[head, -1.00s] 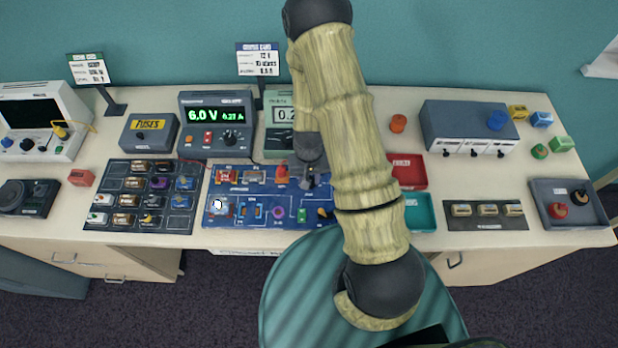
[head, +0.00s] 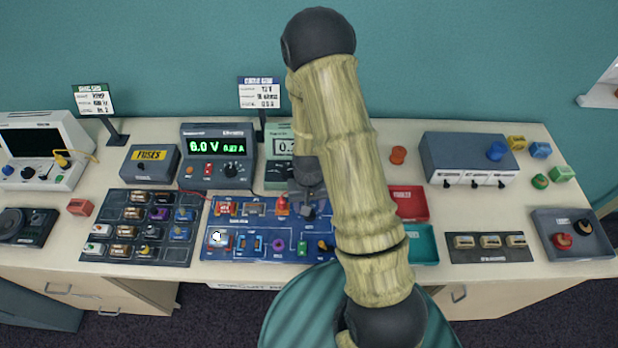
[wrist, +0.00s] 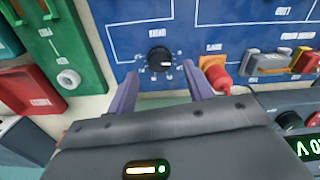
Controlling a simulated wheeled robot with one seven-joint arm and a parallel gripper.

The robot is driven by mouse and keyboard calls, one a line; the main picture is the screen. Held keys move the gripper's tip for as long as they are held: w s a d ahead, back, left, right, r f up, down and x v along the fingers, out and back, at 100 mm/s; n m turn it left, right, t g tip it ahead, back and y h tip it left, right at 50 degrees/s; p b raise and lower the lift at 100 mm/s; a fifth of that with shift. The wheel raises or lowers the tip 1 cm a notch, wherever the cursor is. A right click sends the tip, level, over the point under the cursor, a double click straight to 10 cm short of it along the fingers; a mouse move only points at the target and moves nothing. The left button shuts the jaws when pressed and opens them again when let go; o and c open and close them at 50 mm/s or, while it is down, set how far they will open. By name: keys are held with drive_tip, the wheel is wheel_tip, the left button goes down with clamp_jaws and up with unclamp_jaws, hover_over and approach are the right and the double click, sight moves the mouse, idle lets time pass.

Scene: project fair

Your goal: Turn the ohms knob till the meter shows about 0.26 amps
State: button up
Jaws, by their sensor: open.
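The ohms knob (wrist: 158,57) is a small black round dial with a scale around it on the blue circuit board (wrist: 215,40). In the wrist view my gripper (wrist: 160,84) is open, its two purple-grey fingers on either side just short of the knob. In the head view my gripper (head: 309,200) is over the upper right of the board, and the knob is mostly hidden by it. The pale green meter (head: 279,146) stands behind the board.
A red-topped part (wrist: 214,72) is close beside the right finger in the wrist view. The power supply (head: 217,150) behind the board shows a green voltage and current readout, blurred. A red tray (head: 412,203) and a teal tray (head: 422,245) lie right of the board.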

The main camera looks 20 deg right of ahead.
wheel_tip(320, 180, up, 14)
drive_tip(key=b, duration=0.1)
idle(0.5)
idle(0.4)
drive_tip(key=s+r+n+t, duration=0.2)
drive_tip(key=s+r, duration=0.5)
drive_tip(key=s, duration=0.1)
drive_tip(key=shift+t, duration=0.3)
drive_tip(key=shift+w+d, duration=0.1)
drive_tip(key=shift+d, duration=0.1)
idle(1.4)
